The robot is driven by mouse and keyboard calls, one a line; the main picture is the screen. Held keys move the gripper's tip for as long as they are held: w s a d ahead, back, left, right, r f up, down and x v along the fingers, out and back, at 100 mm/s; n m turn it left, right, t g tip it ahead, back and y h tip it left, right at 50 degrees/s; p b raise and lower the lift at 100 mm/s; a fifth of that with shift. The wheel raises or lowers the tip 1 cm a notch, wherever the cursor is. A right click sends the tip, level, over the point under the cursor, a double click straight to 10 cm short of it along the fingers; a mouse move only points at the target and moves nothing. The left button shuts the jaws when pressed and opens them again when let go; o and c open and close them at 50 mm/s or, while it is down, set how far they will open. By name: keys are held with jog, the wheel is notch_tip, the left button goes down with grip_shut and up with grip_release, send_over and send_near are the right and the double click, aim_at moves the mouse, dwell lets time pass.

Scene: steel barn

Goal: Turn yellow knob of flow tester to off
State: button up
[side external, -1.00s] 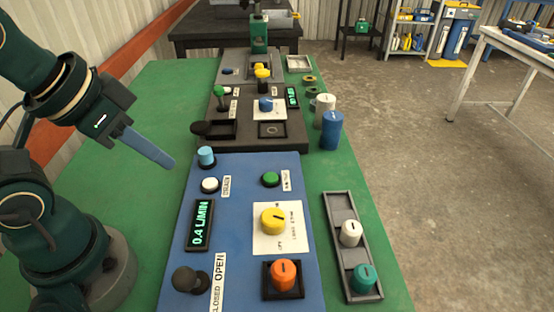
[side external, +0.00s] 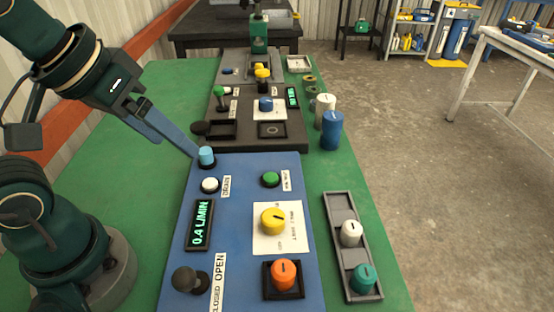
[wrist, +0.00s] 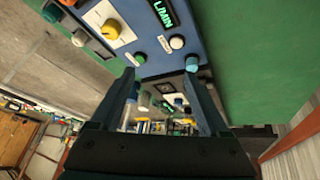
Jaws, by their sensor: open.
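The flow tester is a blue panel (side external: 235,235) on the green table, with a display reading 0.4 L/MIN (side external: 200,224). Its yellow knob (side external: 272,221) sits on a white dial plate; the dark pointer mark shows, but the dial lettering is too small to read. The yellow knob also shows at the upper left in the wrist view (wrist: 111,30). My gripper (side external: 194,152) is beside the light blue knob (side external: 206,156) at the panel's far left corner, away from the yellow knob. In the wrist view the two fingers (wrist: 162,85) are spread with nothing between them.
The panel also carries a white button (side external: 209,185), a green button (side external: 270,179), an orange knob (side external: 284,274) and a black lever (side external: 186,279). A dark tray (side external: 328,209) with white and teal knobs lies to the right. A dark panel (side external: 290,132) stands behind.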

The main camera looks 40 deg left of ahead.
jog(key=w+d+n+g, duration=0.1)
jog(key=w+d, duration=0.1)
jog(key=w, duration=0.2)
jog(key=g, duration=0.4)
send_over(272, 216)
jog(key=w+a, duration=0.1)
notch_tip(272, 216, down, 6)
jog(key=shift+a+f, duration=0.1)
jog(key=shift+a, duration=0.05)
jog(key=f, duration=0.1)
jog(key=d+f, duration=0.1)
jog(key=s+f, duration=0.1)
jog(key=shift+d+g, duration=0.15)
jog(key=shift+g, duration=0.15)
jog(key=shift+f, duration=2.35)
grip_shut()
